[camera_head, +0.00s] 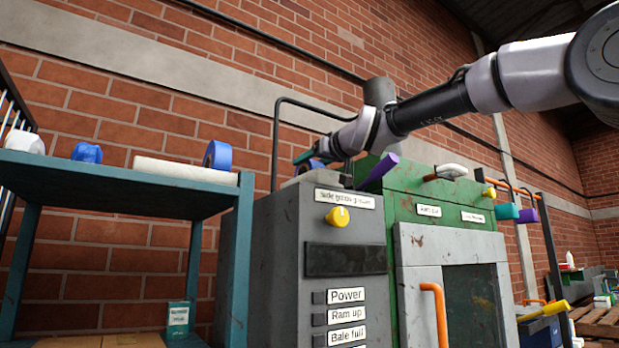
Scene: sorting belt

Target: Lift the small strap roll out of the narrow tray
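My arm reaches in from the right, and my gripper (308,157) is at its far end above the grey control cabinet. A blue round thing (311,167), possibly the small strap roll, shows just under my gripper. I cannot tell whether the fingers touch it or hold it. A low grey shape (318,179) on the cabinet top may be the narrow tray; its inside is hidden from this low view. Another blue roll (217,155) stands on edge at the right end of the teal shelf.
The teal shelf (120,195) also holds a white roll (185,170), a blue lump (87,153) and a white object (25,142). The grey cabinet (290,235) stands beside a green baler (450,215). A purple handle (378,172) sticks up near my wrist.

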